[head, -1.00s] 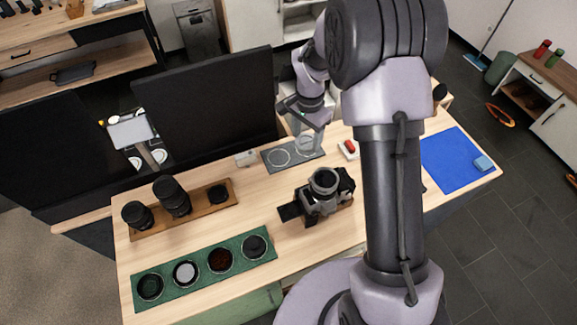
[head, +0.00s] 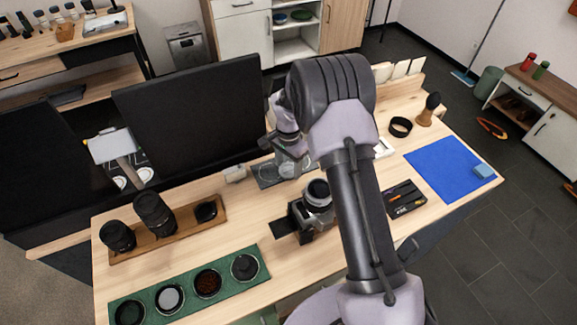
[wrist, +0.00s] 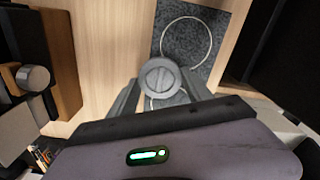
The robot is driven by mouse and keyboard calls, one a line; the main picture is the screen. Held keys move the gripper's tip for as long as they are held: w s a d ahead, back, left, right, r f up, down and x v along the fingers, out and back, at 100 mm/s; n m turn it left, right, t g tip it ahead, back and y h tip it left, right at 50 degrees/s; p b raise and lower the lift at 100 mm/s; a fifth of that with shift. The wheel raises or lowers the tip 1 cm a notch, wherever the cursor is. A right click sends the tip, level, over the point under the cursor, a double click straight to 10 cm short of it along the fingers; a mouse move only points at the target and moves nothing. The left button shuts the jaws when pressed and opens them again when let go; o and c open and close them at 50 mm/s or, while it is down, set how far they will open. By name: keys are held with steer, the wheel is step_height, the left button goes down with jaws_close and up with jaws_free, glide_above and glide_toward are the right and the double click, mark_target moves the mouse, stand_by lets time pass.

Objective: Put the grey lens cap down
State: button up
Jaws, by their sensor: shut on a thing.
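The grey lens cap (wrist: 160,77) is a round disc with a slot across its middle, held between the fingertips of my gripper (wrist: 160,80) in the wrist view. My gripper is shut on it. The dark grey speckled mat (wrist: 203,15) lies beneath, with one whole pale ring outline (wrist: 186,42) bare beyond the cap and part of a second ring under it. I cannot tell whether the cap touches the mat. In the head view my gripper (head: 290,170) is at the right part of the mat (head: 262,170); the cap is not clear there.
The camera (head: 313,208) stands close in front of the mat. A wooden tray with black lenses (head: 155,212) and a green mat with round caps (head: 188,285) lie to the left. Black screens (head: 195,110) rise behind. A blue cloth (head: 445,168) lies at right.

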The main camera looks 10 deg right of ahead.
steer(key=o, duration=1.5)
steer(key=shift+f, duration=0.15)
step_height(320, 180, up, 16)
steer(key=p, duration=0.4)
step_height(320, 180, up, 12)
steer(key=n+t, duration=0.2)
glide_above(288, 171)
steer(key=s+a, duration=0.1)
steer(key=s, duration=0.6)
steer(key=s+a+r+n+t, duration=0.1)
steer(key=s+r, duration=0.1)
steer(key=s, duration=0.6)
steer(key=s+a+r+n+t+y, duration=0.1)
steer(key=s+r+n, duration=0.1)
steer(key=s, duration=0.5)
steer(key=s+a+r+n+t+y, duration=0.1)
steer(key=s+r, duration=0.2)
steer(key=s, duration=0.5)
steer(key=shift+s+n+t+b, duration=0.3)
steer(key=shift+s+n+t, duration=0.05)
steer(key=shift+n+t, duration=0.05)
